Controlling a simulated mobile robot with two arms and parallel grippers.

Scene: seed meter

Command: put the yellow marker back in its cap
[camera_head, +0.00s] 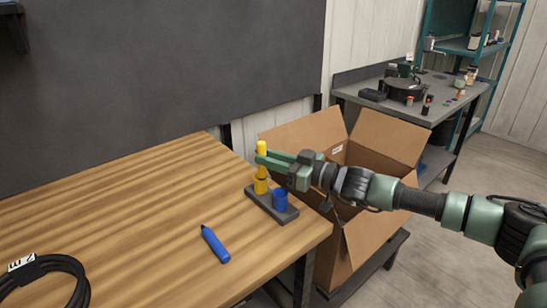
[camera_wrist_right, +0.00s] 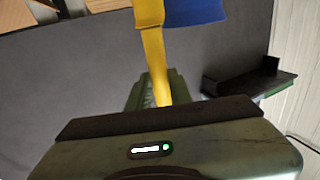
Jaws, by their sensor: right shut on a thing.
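My right gripper (camera_head: 262,159) is shut on the yellow marker (camera_head: 262,147), which stands upright between its fingers. The marker is directly over the yellow cap (camera_head: 260,187) in a dark grey holder (camera_head: 285,215) at the table's right end. Its lower end meets or nearly meets the cap; I cannot tell how far it is inside. In the right wrist view the marker (camera_wrist_right: 157,68) runs up from the gripper, beside the blue cap (camera_wrist_right: 195,10). The blue cap (camera_head: 280,199) sits in the holder next to the yellow one. My left gripper is not in view.
A blue marker (camera_head: 215,243) lies on the wooden table (camera_head: 120,220) in front of the holder. A coiled black cable (camera_head: 75,265) lies at lower left. An open cardboard box (camera_head: 380,240) stands beyond the table's right edge, below my right arm. The table's middle is clear.

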